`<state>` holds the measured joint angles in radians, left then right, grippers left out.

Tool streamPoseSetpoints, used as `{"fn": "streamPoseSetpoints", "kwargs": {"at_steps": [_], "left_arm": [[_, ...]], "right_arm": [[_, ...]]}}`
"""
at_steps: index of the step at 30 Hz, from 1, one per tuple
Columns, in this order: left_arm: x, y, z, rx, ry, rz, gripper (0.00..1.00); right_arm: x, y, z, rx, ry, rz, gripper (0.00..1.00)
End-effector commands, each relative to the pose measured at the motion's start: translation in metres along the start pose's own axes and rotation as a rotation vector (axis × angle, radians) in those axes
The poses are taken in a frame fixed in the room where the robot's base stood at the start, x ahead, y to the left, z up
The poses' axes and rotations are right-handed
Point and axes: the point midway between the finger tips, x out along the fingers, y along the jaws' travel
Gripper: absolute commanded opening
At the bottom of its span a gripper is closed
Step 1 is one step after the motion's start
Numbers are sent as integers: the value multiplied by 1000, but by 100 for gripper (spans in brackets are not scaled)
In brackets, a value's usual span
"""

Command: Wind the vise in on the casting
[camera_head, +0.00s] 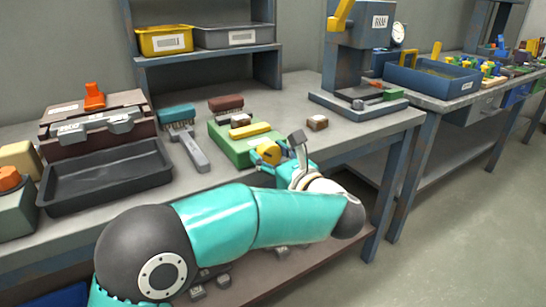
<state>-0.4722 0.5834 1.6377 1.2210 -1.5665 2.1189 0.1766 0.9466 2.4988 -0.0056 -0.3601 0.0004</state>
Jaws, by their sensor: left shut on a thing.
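The green vise (222,143) sits on the workbench near its front edge, with a yellow bar (249,131) across its top. A small grey and brown piece, perhaps the casting (240,119), lies at the vise behind the yellow bar; I cannot tell if the jaws touch it. My left gripper (275,156) is at the front right end of the vise, shut on what looks like its yellow handle (266,151). My wrist and fingers hide most of the handle. A grey angled bar (299,145) stands up beside the gripper. My right gripper is out of view.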

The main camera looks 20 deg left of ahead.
Motion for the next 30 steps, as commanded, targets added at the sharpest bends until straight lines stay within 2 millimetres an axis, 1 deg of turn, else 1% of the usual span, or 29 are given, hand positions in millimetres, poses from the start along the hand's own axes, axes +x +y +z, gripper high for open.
{"fn": "streamPoseSetpoints", "kwargs": {"at_steps": [1, 9, 18, 24, 30], "left_arm": [[0, 0, -2, 24, 0, 1, 21], [1, 0, -2, 214, 0, 2, 21], [1, -1, -1, 422, 0, 3, 21], [1, -2, 0, 506, 0, 4, 21], [1, -2, 0, 539, 0, 4, 21]], "right_arm": [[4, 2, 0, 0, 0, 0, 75], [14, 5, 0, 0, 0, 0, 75], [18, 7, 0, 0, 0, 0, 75], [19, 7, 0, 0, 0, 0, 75], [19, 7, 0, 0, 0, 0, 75]]}}
